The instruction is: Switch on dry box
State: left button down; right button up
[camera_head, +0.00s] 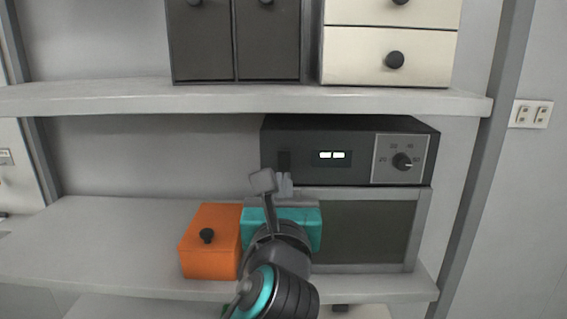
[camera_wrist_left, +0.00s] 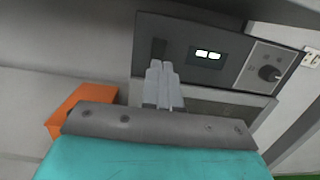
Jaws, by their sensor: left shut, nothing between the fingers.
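The dry box (camera_head: 350,230) stands on the middle shelf, with a dark control panel above a grey-framed window. The panel has a lit display (camera_head: 332,155), a round knob (camera_head: 402,161) on a grey plate at the right, and a dark switch (camera_head: 284,161) at the left. My left gripper (camera_head: 285,183) is shut and empty, its fingertips just below the switch; contact cannot be told. In the left wrist view the shut fingers (camera_wrist_left: 160,68) point up at the panel, just under the switch (camera_wrist_left: 158,49). My right gripper is not in view.
An orange box (camera_head: 210,262) with a black knob stands just left of the dry box. Dark and cream drawer units (camera_head: 388,58) stand on the upper shelf (camera_head: 120,97). The middle shelf's left part (camera_head: 100,235) is clear. A wall outlet (camera_head: 530,114) is at right.

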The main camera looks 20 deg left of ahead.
aim_at(283, 151)
pick_arm(q)
jog(key=x, duration=0.7)
jog(key=shift+w+a+r+p, duration=0.2)
jog(key=shift+w+r+p, duration=0.1)
jog(key=shift+r+p, duration=0.15)
jog(key=shift+s+r, duration=0.1)
jog(key=shift+r, duration=0.2)
